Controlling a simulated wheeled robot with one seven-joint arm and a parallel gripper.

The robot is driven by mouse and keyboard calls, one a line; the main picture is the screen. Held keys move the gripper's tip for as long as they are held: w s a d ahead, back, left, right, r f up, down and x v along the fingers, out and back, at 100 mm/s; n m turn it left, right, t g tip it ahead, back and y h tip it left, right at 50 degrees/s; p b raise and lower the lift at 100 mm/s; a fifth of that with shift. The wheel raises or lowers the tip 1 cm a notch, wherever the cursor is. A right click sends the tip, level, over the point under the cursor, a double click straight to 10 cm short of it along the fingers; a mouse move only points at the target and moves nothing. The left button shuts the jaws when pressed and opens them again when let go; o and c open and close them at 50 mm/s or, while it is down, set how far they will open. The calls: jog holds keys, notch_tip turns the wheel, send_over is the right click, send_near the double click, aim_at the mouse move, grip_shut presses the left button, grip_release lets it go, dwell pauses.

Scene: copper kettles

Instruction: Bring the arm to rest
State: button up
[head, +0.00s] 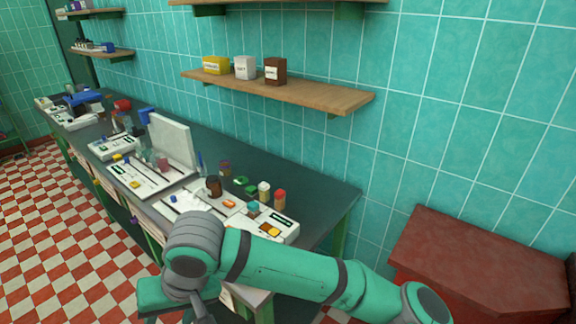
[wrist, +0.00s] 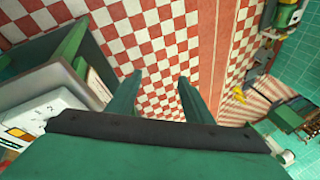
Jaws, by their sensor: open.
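My gripper (wrist: 162,95) shows in the wrist view as two green fingers spread apart. It is open, and nothing is between the fingers except the checkered floor behind them. In the head view my green and grey arm reaches across the lower middle, in front of the bench's near end. There the fingertips cannot be made out. The dark bench (head: 325,190) runs along the tiled wall and carries white devices, jars and small items.
A wall shelf (head: 330,93) holds a yellow, a white and a brown box. A dark red cabinet or chest (head: 480,260) stands at the right. A white device (head: 275,222) lies on the bench close to my arm. The checkered floor (head: 50,220) at the left is clear.

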jog(key=w+a+r+m+t+y, duration=0.1)
jog(key=w+a+r+t+y, duration=0.2)
jog(key=a+r+y, duration=0.8)
jog(key=w+d+f+m+t+h, duration=0.3)
jog(key=w+d+f+m+t, duration=0.3)
jog(key=d+f+m+t, duration=0.55)
jog(key=s+d+f+t+h, duration=0.3)
jog(key=s+d+f+h, duration=0.45)
jog(key=f, duration=0.35)
jog(key=s+d+f+n+g+h, duration=0.1)
jog(key=s+d+f+n+h, duration=0.1)
jog(key=s+d, duration=0.5)
jog(key=s+d+f+n+g+h, duration=0.1)
jog(key=s+d+f+n+h, duration=0.2)
jog(key=s, duration=1.2)
jog(key=d+f+n, duration=0.2)
jog(key=d+f, duration=0.1)
jog(key=d, duration=0.1)
jog(key=shift+s+d+f, duration=0.2)
jog(key=shift+s+d, duration=0.15)
jog(key=shift+d, duration=0.05)
